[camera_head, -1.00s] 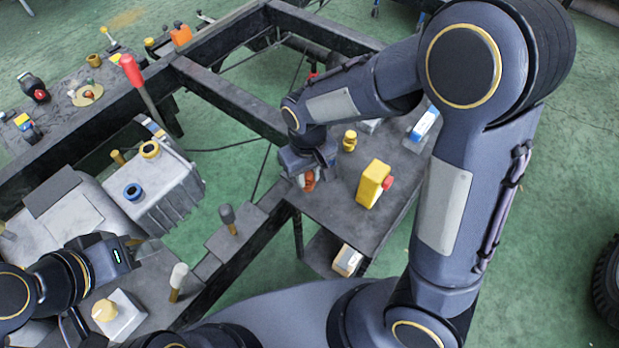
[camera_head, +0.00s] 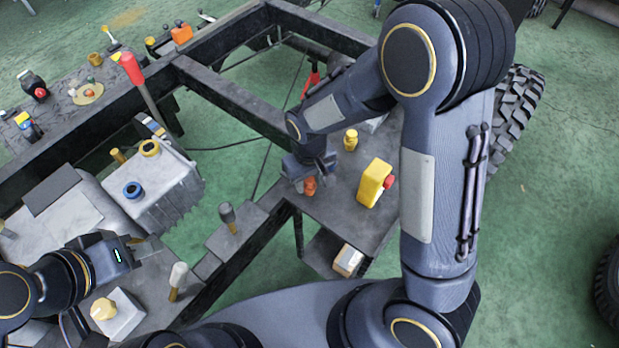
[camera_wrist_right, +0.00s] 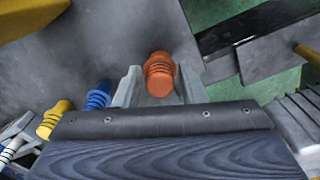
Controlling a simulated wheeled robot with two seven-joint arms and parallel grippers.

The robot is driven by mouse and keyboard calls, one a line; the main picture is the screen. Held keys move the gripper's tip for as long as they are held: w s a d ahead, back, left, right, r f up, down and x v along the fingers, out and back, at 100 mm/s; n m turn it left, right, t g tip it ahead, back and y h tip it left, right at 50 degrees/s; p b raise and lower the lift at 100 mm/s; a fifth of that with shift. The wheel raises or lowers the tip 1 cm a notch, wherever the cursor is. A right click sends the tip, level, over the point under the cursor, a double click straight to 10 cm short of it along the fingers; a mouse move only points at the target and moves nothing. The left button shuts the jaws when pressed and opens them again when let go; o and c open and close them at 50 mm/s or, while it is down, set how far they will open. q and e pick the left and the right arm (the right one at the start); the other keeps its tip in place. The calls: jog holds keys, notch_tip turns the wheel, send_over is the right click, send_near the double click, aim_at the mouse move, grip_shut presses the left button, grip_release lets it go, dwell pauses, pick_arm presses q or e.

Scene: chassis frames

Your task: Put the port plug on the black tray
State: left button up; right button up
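An orange ringed plug (camera_head: 309,186) is below my right gripper (camera_head: 304,176) in the head view. In the right wrist view the orange plug (camera_wrist_right: 160,76) lies between the two grey fingers of my right gripper (camera_wrist_right: 160,84). The fingers stand apart, with a narrow gap at the left; firm contact is not visible. A blue ringed plug (camera_wrist_right: 98,96) and a yellow plug (camera_wrist_right: 54,120) are left of the fingers. My left gripper (camera_head: 143,250) is at the lower left near the grey box, its opening unclear. I cannot clearly make out a black tray.
The grey side table (camera_head: 335,215) carries a yellow box (camera_head: 371,183) with a red cap and a small yellow piece (camera_head: 350,140). A dark chassis frame (camera_head: 225,95) runs beside it. A grey ribbed box (camera_head: 155,190) and a black-topped handle (camera_head: 228,215) stand left.

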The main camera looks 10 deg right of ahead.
aim_at(310, 180)
jog(key=shift+o, duration=0.7)
jog(key=shift+r, duration=0.1)
jog(key=shift+r, duration=0.25)
notch_tip(310, 180, up, 12)
jog(key=p, duration=0.1)
jog(key=s+d+r+m+t+y, duration=0.2)
jog(key=s+d, duration=0.3)
jog(key=s, duration=0.3)
jog(key=s+d+r+m+t+y, duration=0.1)
jog(key=s+d+r+m+t, duration=0.1)
jog(key=s, duration=0.7)
jog(key=shift+d+r+m+t+y, duration=0.35)
jog(key=shift+d+r+t, duration=0.5)
jog(key=shift+d, duration=0.5)
